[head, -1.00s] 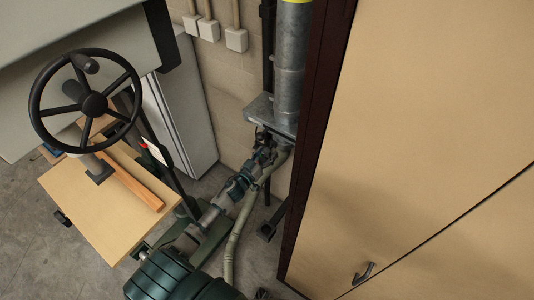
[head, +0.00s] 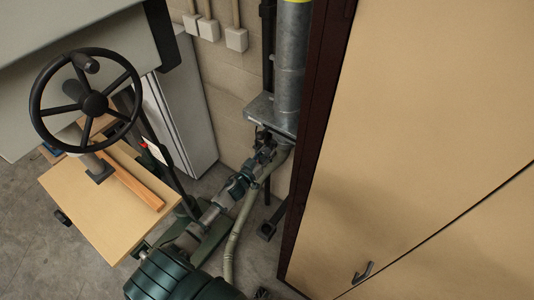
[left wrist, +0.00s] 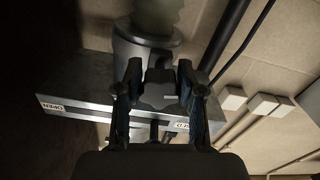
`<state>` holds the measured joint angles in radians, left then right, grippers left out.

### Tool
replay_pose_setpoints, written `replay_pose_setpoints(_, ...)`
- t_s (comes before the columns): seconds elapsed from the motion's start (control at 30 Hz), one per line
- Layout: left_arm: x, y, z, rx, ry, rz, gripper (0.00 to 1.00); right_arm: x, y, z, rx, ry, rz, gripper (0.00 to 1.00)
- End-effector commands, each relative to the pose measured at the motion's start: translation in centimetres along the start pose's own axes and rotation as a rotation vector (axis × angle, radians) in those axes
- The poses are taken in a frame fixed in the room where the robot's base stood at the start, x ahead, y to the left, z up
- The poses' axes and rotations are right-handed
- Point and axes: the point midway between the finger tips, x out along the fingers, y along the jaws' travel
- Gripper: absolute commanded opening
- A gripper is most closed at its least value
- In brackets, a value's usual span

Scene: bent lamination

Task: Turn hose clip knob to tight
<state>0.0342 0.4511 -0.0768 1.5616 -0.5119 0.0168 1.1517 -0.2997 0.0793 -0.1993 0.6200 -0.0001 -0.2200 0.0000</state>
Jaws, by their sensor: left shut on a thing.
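The hose clip knob (left wrist: 158,90) is a dark lobed piece in the middle of the left wrist view, in front of a grey plate (left wrist: 85,112). My left gripper (left wrist: 160,74) has one finger on each side of the knob and is shut on it. In the head view my left gripper (head: 265,138) reaches up to the plate at the foot of the grey pipe (head: 290,75). The knob is too small and covered to make out there. The plate has an upside-down OPEN label (left wrist: 53,107) and another label (left wrist: 181,126), partly hidden by a finger. My right gripper is out of view.
A pale green hose (head: 236,230) runs down beside my left arm. A large tan panel (head: 430,120) with a dark edge stands close on the right. A black handwheel (head: 94,103) and wooden board (head: 110,215) are on the left. Wall boxes (head: 237,40) are behind.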

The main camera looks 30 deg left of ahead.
Motion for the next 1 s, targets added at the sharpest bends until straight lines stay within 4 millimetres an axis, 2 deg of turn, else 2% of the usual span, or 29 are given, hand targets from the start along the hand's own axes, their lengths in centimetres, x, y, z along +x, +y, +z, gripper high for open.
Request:
replay_pose_setpoints(0.27,0.01,-0.26,-0.06,0.187,-0.001,-0.003,0.04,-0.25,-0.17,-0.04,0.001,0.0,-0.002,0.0)
replay_pose_setpoints(1.0,0.01,-0.57,-0.21,0.889,-0.001,-0.002,0.04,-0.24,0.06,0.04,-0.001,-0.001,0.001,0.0)
